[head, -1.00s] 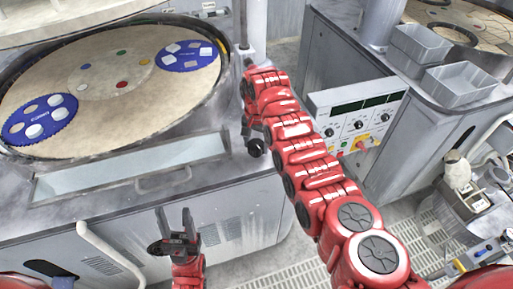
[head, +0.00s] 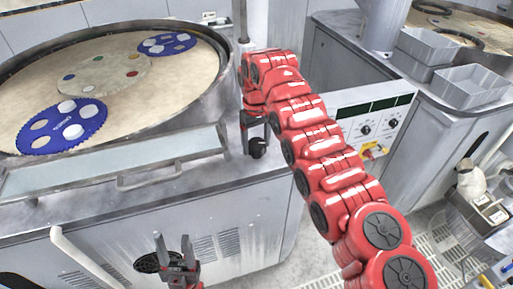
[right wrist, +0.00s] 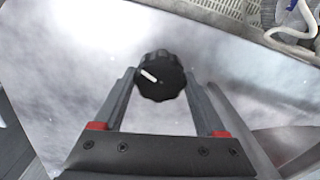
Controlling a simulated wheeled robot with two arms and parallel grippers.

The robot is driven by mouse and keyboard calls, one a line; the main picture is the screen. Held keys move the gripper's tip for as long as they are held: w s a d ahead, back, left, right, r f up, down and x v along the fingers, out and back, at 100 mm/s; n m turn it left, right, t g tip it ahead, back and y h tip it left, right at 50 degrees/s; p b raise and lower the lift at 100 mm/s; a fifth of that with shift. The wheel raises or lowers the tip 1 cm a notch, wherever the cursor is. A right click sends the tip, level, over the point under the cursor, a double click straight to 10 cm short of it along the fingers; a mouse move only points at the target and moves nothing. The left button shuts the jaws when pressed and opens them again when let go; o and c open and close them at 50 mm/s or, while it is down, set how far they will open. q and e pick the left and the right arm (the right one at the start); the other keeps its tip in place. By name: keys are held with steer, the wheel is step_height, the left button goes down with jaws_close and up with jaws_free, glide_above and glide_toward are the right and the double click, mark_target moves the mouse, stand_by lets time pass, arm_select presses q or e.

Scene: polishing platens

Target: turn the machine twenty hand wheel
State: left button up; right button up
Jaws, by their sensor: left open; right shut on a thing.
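The hand wheel is a small black ribbed knob (head: 258,149) on the front right corner of the left machine. In the right wrist view the knob (right wrist: 162,77) has a white mark pointing to the upper left and sits between the fingertips. My right gripper (right wrist: 163,80) is shut on it. In the head view my right gripper (head: 254,122) is partly hidden by my red arm. My left gripper (head: 174,243) is open and empty, low in front of the machine's cabinet. No machine number is legible.
The round platen (head: 190,75) carries blue toothed discs (head: 90,125) with white pieces. A shallow metal tray (head: 60,180) with a handle runs along the machine's front. A control panel (head: 385,118) with dials stands right of my arm. Grey bins (head: 468,85) sit at the right.

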mark_target(255, 142)
steer(key=shift+n, duration=2.2)
steer(key=o, duration=1.3)
steer(key=r+p, duration=0.1)
steer(key=r, duration=0.5)
steer(key=shift+a+r, duration=0.1)
steer(key=shift+a, duration=0.1)
steer(key=r+p, duration=1.1)
steer(key=shift+d+r, duration=0.15)
steer(key=shift+d, duration=0.05)
